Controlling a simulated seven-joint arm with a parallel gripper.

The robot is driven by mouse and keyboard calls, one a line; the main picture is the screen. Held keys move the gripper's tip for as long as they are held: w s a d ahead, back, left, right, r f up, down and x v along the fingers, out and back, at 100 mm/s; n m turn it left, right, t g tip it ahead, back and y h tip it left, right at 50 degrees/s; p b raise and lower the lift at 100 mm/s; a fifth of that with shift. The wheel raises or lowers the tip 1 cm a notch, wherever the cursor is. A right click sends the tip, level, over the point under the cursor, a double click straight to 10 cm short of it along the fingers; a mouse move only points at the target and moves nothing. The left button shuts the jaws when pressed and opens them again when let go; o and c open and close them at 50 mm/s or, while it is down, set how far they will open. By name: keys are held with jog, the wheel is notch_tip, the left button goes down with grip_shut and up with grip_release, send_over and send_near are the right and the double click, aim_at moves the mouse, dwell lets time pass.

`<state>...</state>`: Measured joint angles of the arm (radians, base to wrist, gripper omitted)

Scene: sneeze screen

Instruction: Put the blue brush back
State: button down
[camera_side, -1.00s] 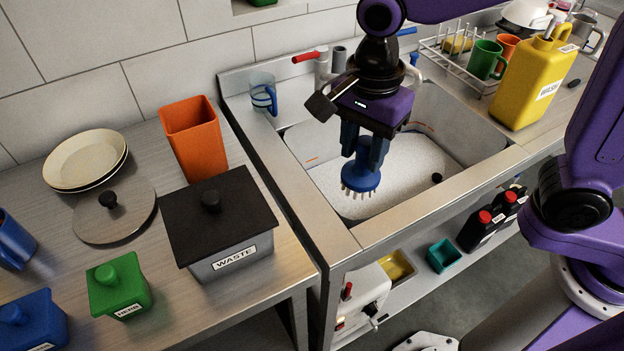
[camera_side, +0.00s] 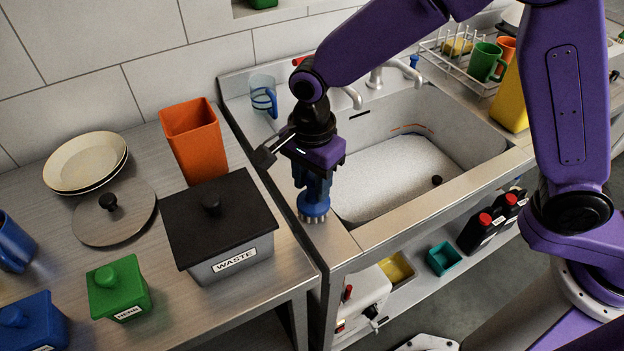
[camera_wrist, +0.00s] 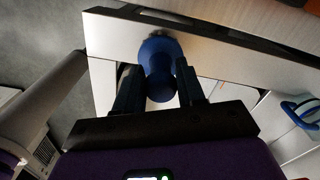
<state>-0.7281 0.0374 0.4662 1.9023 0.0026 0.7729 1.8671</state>
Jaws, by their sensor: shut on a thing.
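The blue brush (camera_side: 313,205) has a round blue head with pale bristles pointing down. My gripper (camera_side: 313,183) is shut on its handle and holds it upright, over the left metal rim of the sink. I cannot tell whether the bristles touch the rim. In the wrist view the blue brush (camera_wrist: 158,55) sits between my two fingers, and my gripper (camera_wrist: 160,80) is closed around its knob-like handle. The sink (camera_side: 465,110) holds a pale foamy surface, to the right of the brush.
A grey waste bin (camera_side: 237,260) with a black lid and an orange container (camera_side: 195,135) stand left of the brush. A clear jug with blue bands (camera_side: 263,97) stands on the sink's back left corner. A drying rack (camera_side: 462,62) is at the back right.

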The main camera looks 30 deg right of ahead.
jog(key=shift+f, duration=0.3)
jog(key=c, duration=0.7)
grip_release()
notch_tip(320, 180, up, 12)
jog(key=shift+r, duration=0.2)
jog(key=s+d+f+n, duration=0.1)
jog(key=s+d+n, duration=0.6)
jog(key=d+n, duration=0.1)
jog(key=s+d+f+n, duration=0.2)
jog(key=s+d+n, duration=0.5)
jog(key=d+n, duration=0.2)
jog(key=s+d+f+n, duration=0.1)
jog(key=s+d+n, duration=0.6)
jog(key=d+n, duration=0.2)
jog(key=shift+s+d+f, duration=0.15)
jog(key=shift+s+d, duration=0.1)
jog(key=shift+d, duration=0.1)
